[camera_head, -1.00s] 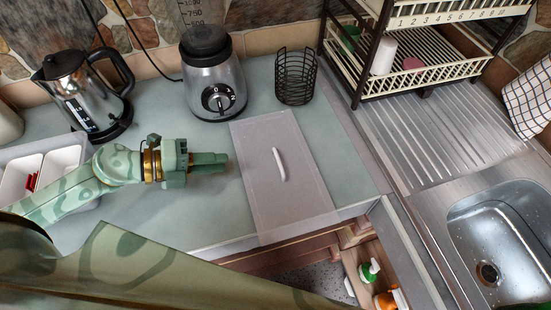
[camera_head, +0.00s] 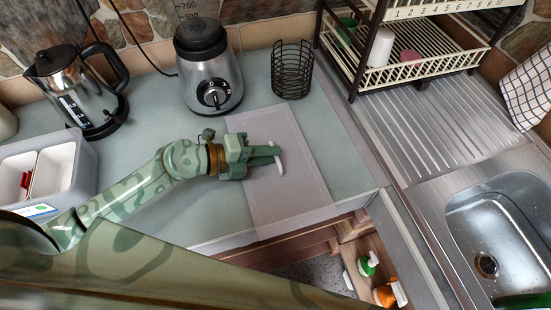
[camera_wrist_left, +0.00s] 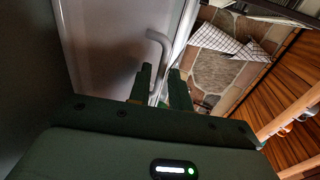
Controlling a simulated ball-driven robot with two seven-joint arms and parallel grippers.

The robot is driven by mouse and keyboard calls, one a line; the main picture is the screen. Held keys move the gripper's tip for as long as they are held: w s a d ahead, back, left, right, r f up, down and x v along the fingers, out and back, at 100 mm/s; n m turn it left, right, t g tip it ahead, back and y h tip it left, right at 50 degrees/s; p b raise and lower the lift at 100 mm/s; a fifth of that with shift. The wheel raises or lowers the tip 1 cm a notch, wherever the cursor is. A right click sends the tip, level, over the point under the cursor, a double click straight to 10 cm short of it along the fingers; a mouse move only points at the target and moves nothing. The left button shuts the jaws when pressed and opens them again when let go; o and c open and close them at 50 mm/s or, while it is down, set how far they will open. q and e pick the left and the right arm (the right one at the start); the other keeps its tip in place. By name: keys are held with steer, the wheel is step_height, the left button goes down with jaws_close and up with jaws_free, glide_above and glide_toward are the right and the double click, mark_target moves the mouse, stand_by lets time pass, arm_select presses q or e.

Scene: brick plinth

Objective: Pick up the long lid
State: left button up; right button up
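The long lid (camera_head: 290,195) is a pale translucent rectangular panel lying on the counter, its near end by the front edge. Its small white bar handle (camera_head: 278,158) stands up near the middle. My left gripper (camera_head: 277,155) is over the lid with its fingertips at the handle. In the left wrist view, the gripper's two fingers (camera_wrist_left: 159,84) are apart, and the handle (camera_wrist_left: 158,42) shows at and just beyond the gap between them. The lid (camera_wrist_left: 105,40) fills the upper left there. I see no firm grip on the handle. My right gripper is not in view.
A blender (camera_head: 210,75), a kettle (camera_head: 75,85) and a black wire basket (camera_head: 292,70) stand behind. A dish rack (camera_head: 420,60) and sink (camera_head: 495,235) are right. A white divided container (camera_head: 80,165) is left. An open space with bottles (camera_head: 368,265) lies below the counter edge.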

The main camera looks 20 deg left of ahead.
arm_select(q)
jaws_close()
steer(key=shift+r, duration=0.1)
